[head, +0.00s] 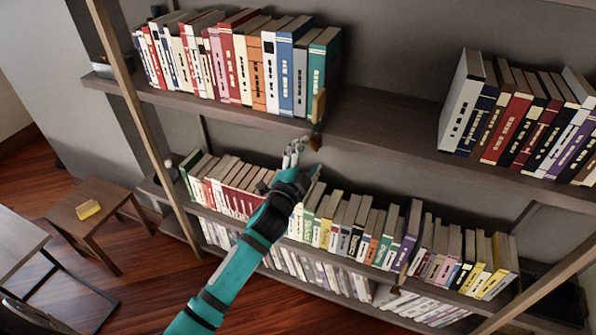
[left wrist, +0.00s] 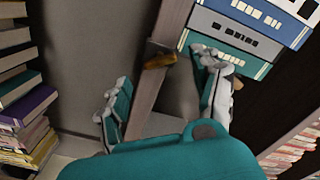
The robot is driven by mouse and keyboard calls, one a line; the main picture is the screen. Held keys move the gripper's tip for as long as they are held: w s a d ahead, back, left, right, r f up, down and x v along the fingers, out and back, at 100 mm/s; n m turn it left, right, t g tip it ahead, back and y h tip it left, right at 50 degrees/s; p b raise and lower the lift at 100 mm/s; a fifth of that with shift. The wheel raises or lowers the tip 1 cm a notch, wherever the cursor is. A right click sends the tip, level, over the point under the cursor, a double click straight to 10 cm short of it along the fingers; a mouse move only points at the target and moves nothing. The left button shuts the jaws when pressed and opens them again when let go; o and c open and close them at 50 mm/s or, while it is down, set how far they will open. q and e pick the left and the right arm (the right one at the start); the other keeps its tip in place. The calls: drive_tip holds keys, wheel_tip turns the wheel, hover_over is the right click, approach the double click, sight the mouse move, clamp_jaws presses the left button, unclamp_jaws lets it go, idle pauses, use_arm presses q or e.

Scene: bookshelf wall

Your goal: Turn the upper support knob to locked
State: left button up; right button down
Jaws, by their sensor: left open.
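The upper support knob (head: 318,106) is a tan piece with a dark lower part, upright at the front edge of the upper shelf beside the teal end book. In the left wrist view the knob (left wrist: 160,60) is an orange-brown piece against the shelf edge. My left gripper (head: 303,158) is just below it, with its fingers pointing up toward it. In the left wrist view the fingers of my left gripper (left wrist: 161,72) are spread on either side of the knob, with nothing visibly held. I cannot read the knob's lock marking. My right gripper is out of view.
The upper shelf (head: 385,127) has a bare stretch right of the knob, between two rows of books. The teal book (head: 325,72) stands close to the knob. Books fill the lower shelf (head: 345,259) behind my left arm. A small wooden stool (head: 75,212) stands at the left.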

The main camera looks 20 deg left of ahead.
use_arm(q)
drive_tip(key=s, duration=0.7)
drive_tip(key=shift+s+a, duration=0.15)
drive_tip(key=shift+s, duration=0.25)
drive_tip(key=s+f+n+g, duration=0.1)
drive_tip(key=s+f+g, duration=0.15)
drive_tip(key=f, duration=0.95)
drive_tip(key=s+f+n+g, duration=0.1)
drive_tip(key=f+g, duration=0.2)
drive_tip(key=f, duration=0.8)
drive_tip(key=s+a+f+n+g, duration=0.1)
drive_tip(key=s+f+g, duration=0.1)
drive_tip(key=s+f, duration=0.45)
drive_tip(key=s+f+n+g, duration=0.15)
drive_tip(key=s+f, duration=0.25)
drive_tip(key=f, duration=0.6)
drive_tip(key=s+f+n+g, duration=0.1)
drive_tip(key=s+f+g, duration=0.1)
drive_tip(key=s+f, duration=0.4)
drive_tip(key=s+a+f+n+g+b, duration=0.1)
drive_tip(key=s+f, duration=0.5)
drive_tip(key=s, duration=1.1)
drive_tip(key=s+a+f+n+g, duration=0.1)
drive_tip(key=s+f+g, duration=0.4)
drive_tip(key=s, duration=0.6)
drive_tip(key=shift+s+a+f+n+y, duration=0.2)
drive_tip(key=shift+a+f+n+y, duration=0.1)
drive_tip(key=shift+f+n, duration=0.55)
drive_tip(key=shift+f, duration=0.1)
